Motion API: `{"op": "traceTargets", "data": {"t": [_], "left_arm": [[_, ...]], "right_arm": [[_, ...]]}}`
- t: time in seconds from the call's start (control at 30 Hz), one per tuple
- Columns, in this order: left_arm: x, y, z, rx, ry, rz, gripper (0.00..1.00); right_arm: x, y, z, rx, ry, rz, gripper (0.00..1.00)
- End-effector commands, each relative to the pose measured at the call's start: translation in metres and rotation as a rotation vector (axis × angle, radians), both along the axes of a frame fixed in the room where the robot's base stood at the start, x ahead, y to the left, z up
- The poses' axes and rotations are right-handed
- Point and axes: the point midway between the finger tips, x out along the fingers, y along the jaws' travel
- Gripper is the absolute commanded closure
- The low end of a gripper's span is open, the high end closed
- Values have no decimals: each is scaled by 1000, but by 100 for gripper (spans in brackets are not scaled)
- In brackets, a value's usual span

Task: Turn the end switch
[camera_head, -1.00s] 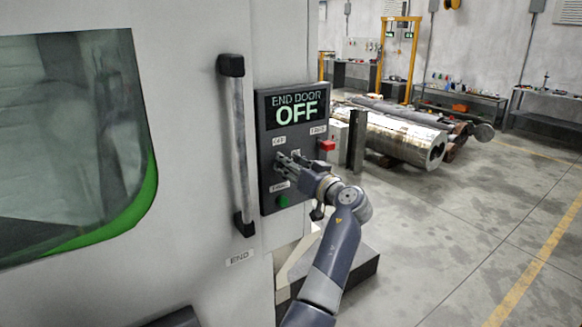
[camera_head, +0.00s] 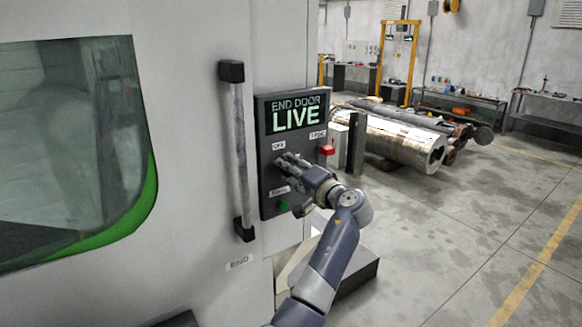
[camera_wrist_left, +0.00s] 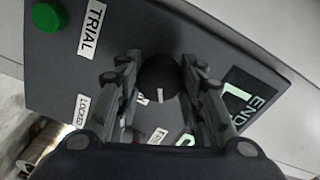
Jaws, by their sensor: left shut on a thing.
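The end switch is a dark round knob with a white mark (camera_wrist_left: 158,76) in the left wrist view, on the control panel (camera_head: 265,190). My left gripper (camera_head: 284,170) is shut around the knob, one finger on each side, and its fingers hide most of the knob in the head view. The panel's display (camera_head: 296,114) reads "END DOOR LIVE" in green. A TRIAL label (camera_wrist_left: 91,27) and a green button (camera_wrist_left: 47,17) show near the knob in the left wrist view. My right gripper is not in view.
A black-ended vertical door handle (camera_head: 240,150) stands left of the panel on the white machine door. Large metal cylinders (camera_head: 400,140) lie behind at the right. The floor at the right is clear.

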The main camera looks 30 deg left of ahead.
Motion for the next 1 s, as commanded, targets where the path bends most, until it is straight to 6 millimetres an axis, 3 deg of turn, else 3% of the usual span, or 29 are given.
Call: {"op": "traceTargets", "data": {"t": [0.5,1.0], "left_arm": [[0,1,7,165,379,1,89],[1,2,5,218,503,2,89]], "right_arm": [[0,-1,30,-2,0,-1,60],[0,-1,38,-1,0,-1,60]]}}
